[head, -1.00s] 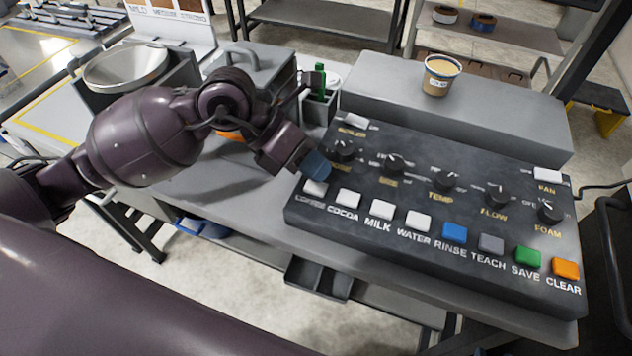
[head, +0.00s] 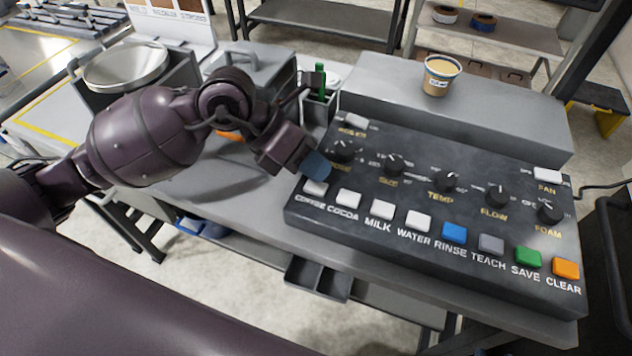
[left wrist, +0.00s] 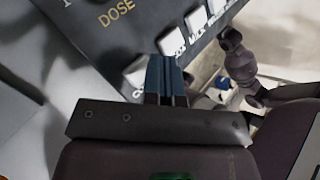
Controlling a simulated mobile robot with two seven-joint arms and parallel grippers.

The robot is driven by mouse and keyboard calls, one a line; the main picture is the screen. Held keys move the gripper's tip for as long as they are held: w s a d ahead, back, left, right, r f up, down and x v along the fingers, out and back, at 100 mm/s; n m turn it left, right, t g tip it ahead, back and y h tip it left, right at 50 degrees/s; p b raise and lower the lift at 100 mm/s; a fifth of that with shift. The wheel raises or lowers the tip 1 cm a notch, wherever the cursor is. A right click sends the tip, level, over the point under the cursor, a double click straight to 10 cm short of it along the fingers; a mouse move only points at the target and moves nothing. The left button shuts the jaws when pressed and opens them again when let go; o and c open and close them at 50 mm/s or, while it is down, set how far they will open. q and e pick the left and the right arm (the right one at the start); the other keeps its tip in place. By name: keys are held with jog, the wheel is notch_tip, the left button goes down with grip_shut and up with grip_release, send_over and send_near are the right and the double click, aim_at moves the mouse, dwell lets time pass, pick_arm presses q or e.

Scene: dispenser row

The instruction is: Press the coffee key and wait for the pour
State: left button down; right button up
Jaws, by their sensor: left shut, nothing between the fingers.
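The black control panel (head: 420,205) carries a front row of keys. The white coffee key (head: 315,188) is at the left end, its label just below it. My left gripper (head: 317,166) is shut and empty, its blue fingertips just above and behind that key. In the left wrist view the shut fingers (left wrist: 165,77) overlap the right edge of the white coffee key (left wrist: 137,72), beside the DOSE label. I cannot tell whether they touch it. A paper cup (head: 441,76) with a tan top stands upright on the grey ledge behind the panel. My right gripper is not in view.
White cocoa (head: 348,198), milk (head: 382,209) and water (head: 418,219) keys sit close to the right, then coloured keys. Black knobs (head: 393,164) stand behind them. A grey holder with a green item (head: 320,80) is near my left wrist.

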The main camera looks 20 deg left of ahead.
aim_at(315, 183)
pick_arm(q)
jog(key=shift+f, duration=0.2)
jog(key=shift+f, duration=0.25)
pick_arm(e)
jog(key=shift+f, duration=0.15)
pick_arm(q)
jog(key=shift+f, duration=0.45)
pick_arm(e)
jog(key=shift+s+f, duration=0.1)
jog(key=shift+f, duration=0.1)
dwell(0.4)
pick_arm(q)
jog(key=shift+r, duration=0.1)
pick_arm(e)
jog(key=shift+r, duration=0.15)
pick_arm(q)
jog(key=shift+r+p, duration=0.45)
jog(key=shift+r, duration=0.35)
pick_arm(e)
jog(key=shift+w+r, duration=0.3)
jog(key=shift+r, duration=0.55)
